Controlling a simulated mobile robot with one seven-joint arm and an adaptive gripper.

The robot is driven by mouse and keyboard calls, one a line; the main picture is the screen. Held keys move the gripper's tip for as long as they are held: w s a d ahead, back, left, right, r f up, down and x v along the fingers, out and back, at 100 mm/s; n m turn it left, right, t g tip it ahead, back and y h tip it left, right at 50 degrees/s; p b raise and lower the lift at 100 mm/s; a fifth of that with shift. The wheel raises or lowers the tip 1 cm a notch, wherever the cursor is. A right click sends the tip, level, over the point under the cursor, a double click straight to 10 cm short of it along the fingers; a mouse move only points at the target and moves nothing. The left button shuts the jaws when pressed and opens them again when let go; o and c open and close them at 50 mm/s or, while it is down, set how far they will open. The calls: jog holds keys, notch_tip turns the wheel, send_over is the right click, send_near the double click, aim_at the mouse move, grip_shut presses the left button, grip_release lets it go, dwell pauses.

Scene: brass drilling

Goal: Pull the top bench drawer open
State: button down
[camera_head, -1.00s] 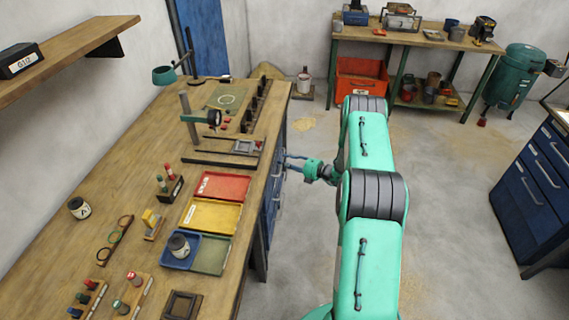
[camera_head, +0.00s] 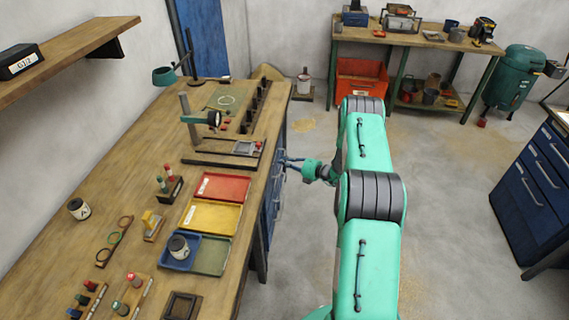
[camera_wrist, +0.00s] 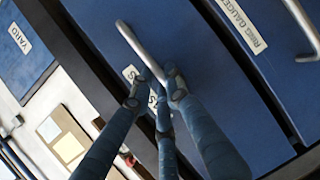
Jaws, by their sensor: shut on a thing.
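The bench's blue drawer fronts (camera_head: 274,198) show at a steep angle below the right edge of the wooden bench top. My gripper (camera_head: 288,162) is at that front, just under the bench edge. In the wrist view, a blue drawer front (camera_wrist: 215,85) fills the middle and carries a pale bar handle (camera_wrist: 138,48). The fingers of my gripper (camera_wrist: 157,88) are shut on the lower end of this handle. They partly cover a white label (camera_wrist: 131,74) on the drawer. I cannot tell whether the drawer stands out from the bench.
A neighbouring drawer with a label reading "RING GAUGES" (camera_wrist: 242,25) has its own handle (camera_wrist: 304,25). Trays (camera_head: 222,187) and tools lie on the bench top (camera_head: 130,180). The floor (camera_head: 455,210) right of my arm is clear up to a blue cabinet (camera_head: 530,190).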

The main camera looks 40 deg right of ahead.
jog(key=s+d, duration=2.2)
jog(key=s, duration=0.1)
jog(key=shift+d+b, duration=0.3)
jog(key=shift+d, duration=0.1)
jog(key=shift+s+f, duration=0.1)
jog(key=c, duration=1.7)
grip_release()
jog(key=shift+o, duration=0.2)
jog(key=shift+d, duration=0.1)
jog(key=v, duration=1.2)
